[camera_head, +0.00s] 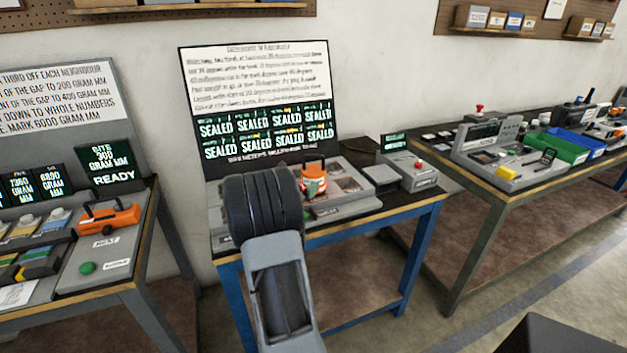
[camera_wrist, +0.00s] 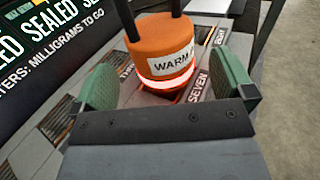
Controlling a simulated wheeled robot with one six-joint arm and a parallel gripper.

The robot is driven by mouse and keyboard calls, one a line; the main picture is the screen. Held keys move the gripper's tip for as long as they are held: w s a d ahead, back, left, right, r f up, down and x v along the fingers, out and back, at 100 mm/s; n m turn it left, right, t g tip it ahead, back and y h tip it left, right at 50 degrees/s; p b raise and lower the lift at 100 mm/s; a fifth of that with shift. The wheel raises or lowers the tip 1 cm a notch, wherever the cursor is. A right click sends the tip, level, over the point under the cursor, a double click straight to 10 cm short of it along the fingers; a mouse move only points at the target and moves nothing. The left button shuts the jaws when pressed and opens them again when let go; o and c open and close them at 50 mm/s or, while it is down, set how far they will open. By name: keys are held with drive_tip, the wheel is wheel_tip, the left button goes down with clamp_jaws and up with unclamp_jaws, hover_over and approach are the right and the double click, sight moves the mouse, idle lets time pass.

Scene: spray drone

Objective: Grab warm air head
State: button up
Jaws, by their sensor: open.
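The warm air head (camera_wrist: 163,47) is an orange cylinder with a white label reading "WARM" and a pale glowing band near its base. Dark uprights rise from its top. It stands upright on the grey bench unit in the wrist view. In the head view the warm air head (camera_head: 313,178) stands on the middle bench, just right of my dark arm link. My gripper (camera_wrist: 170,84) is open in the wrist view, with a green pad on each side of the head and gaps between. In the head view my arm hides the gripper.
Behind the head stands a sign board (camera_head: 262,100) with several "SEALED" displays. The right bench holds trays (camera_head: 553,146) and instruments.

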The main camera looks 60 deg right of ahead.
sight(313, 170)
drive_tip(key=d, duration=0.3)
drive_tip(key=d+p, duration=0.1)
drive_tip(key=d, duration=0.1)
drive_tip(key=shift+s+r, duration=0.3)
drive_tip(key=shift+r, duration=0.05)
drive_tip(key=shift+d, duration=0.65)
drive_tip(key=shift+c, duration=0.5)
drive_tip(key=c, duration=0.9)
drive_tip(key=shift+r, duration=0.1)
drive_tip(key=shift+c, duration=1)
